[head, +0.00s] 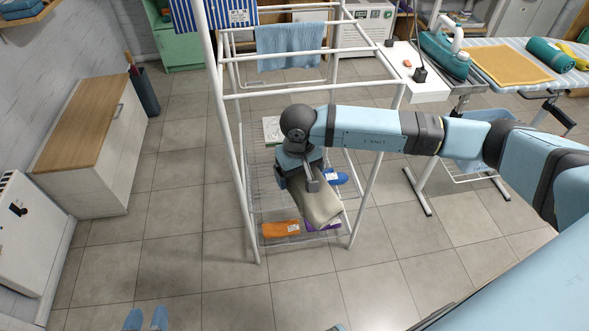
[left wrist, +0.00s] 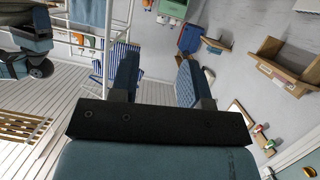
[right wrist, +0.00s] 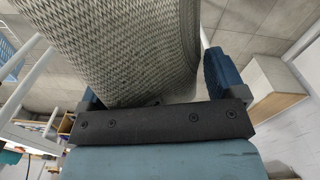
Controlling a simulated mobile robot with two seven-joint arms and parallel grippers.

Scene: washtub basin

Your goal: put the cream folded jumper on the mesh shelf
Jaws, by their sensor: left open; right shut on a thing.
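The cream folded jumper (head: 321,207) is held in my right gripper (head: 312,184), which is shut on it. It hangs tilted inside the white drying rack, over the mesh shelf (head: 264,196); I cannot tell whether it touches anything there. In the right wrist view the jumper's knit (right wrist: 120,45) fills the upper part between the fingers. The jumper and gripper hide the middle of the shelf. My left gripper (head: 146,319) is open and empty; only its blue fingertips show at the bottom left of the head view. It also shows in the left wrist view (left wrist: 160,80).
The rack's white posts and rails (head: 372,190) surround my right gripper. A cabinet (head: 95,140) stands left. Floor before the rack is clear.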

